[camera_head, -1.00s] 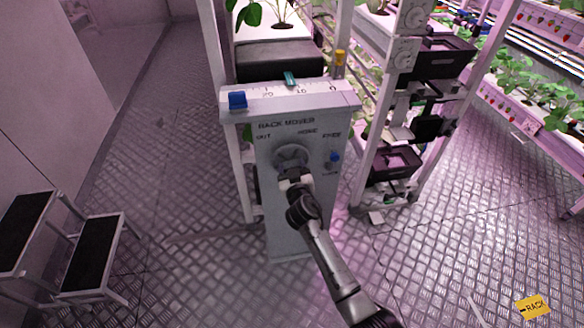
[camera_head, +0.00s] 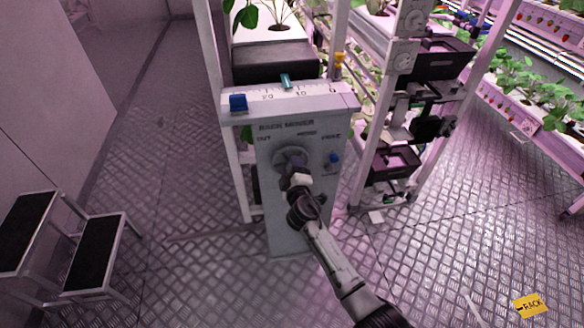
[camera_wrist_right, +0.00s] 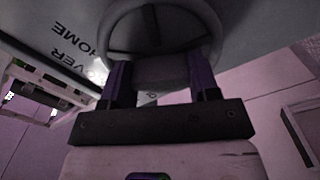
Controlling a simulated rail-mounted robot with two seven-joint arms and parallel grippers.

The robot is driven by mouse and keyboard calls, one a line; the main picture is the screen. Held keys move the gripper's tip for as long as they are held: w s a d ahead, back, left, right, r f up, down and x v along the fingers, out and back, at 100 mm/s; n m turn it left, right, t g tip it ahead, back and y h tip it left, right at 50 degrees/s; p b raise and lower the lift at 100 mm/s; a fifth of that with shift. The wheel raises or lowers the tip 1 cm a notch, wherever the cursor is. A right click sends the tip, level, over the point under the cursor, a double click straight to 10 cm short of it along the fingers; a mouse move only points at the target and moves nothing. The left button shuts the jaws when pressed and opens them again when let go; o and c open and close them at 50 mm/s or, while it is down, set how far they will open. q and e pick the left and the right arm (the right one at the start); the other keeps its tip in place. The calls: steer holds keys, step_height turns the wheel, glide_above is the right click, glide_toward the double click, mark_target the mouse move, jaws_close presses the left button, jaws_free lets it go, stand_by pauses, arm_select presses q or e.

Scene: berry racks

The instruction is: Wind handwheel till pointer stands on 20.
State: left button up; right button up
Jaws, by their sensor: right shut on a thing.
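The grey handwheel (camera_head: 288,155) sits on the front of the rack mover box (camera_head: 292,205); its rim fills the top of the right wrist view (camera_wrist_right: 160,20). The teal pointer (camera_head: 285,81) stands over the white scale (camera_head: 315,92) on top of the box, about midway between 10 and 20. My arm hides the lower part of the wheel. My left gripper is not in view.
A blue block (camera_head: 238,102) sits at the scale's left end. A blue knob (camera_head: 334,158) is on the panel right of the wheel. A step stool (camera_head: 88,262) stands at the left. Shelving with black trays (camera_head: 392,163) stands at the right.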

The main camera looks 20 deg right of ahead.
steer(key=n+p, duration=0.1)
steer(key=n, duration=0.3)
steer(key=shift+r+n, duration=0.1)
steer(key=shift+n, duration=0.2)
steer(key=n+p, duration=0.1)
steer(key=n, duration=0.2)
steer(key=shift+n, duration=0.3)
steer(key=n+p, duration=0.1)
steer(key=n, duration=0.1)
steer(key=shift+n, duration=0.3)
steer(key=n+p, duration=0.1)
steer(key=n, duration=0.2)
steer(key=shift+p, duration=0.35)
steer(key=shift+n, duration=0.4)
steer(key=o, duration=0.9)
